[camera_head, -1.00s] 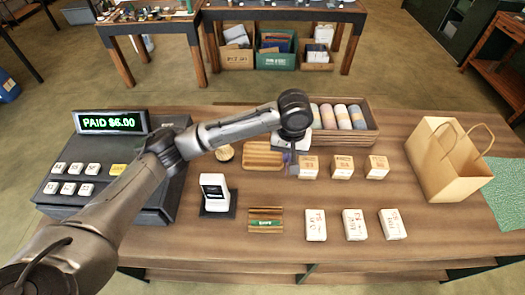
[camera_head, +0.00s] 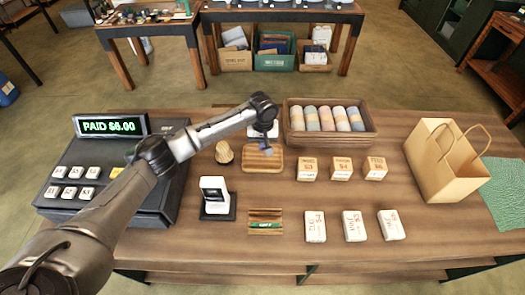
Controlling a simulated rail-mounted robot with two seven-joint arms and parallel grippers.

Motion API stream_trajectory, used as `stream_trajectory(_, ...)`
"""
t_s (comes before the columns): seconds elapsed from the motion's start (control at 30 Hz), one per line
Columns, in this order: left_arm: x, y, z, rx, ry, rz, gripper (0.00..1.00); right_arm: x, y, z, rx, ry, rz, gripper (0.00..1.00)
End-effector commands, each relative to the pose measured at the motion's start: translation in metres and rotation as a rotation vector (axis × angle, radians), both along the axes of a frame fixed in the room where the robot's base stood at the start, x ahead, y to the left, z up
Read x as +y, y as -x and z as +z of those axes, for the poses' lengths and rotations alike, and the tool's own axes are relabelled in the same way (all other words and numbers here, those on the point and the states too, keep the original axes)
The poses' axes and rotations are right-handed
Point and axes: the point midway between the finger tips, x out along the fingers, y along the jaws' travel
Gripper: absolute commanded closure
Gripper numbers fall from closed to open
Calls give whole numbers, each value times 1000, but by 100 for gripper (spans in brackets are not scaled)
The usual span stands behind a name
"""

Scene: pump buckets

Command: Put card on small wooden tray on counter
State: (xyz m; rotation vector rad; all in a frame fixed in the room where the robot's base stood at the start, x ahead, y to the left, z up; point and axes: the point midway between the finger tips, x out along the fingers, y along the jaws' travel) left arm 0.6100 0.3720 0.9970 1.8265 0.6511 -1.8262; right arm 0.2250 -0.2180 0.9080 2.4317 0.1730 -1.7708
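The small wooden tray (camera_head: 276,165) is a slatted light-brown tray lying in the middle of the counter (camera_head: 340,200). My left gripper (camera_head: 267,148) points down over the tray's back half, from an arm reaching in from the left. A small bluish-purple piece shows at its fingertips, too small to tell whether it is the card or part of the gripper. The finger opening is too small to read. No card shows clearly elsewhere. My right gripper is out of view.
A register (camera_head: 110,126) reads PAID $6.00 at left. A white card terminal (camera_head: 214,190) and a wooden holder (camera_head: 265,214) stand in front of the tray. Several small boxes (camera_head: 342,168) are to its right, with a box of rolls (camera_head: 330,143) behind and a paper bag (camera_head: 437,165) at far right.

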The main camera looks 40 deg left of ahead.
Motion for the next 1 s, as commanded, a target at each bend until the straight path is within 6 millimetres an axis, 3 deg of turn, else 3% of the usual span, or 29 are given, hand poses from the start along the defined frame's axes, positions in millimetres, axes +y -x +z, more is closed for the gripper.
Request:
stream_trajectory(0.17,1,-1,-6,0,0,0,100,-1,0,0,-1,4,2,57)
stream_trajectory(0.47,1,0,-39,1,1,0,100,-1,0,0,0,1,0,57)
stream_trajectory(0.87,1,0,-43,-1,1,0,100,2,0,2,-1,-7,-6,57)
stream_trajectory(1.0,1,0,-43,-1,0,0,88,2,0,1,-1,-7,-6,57)
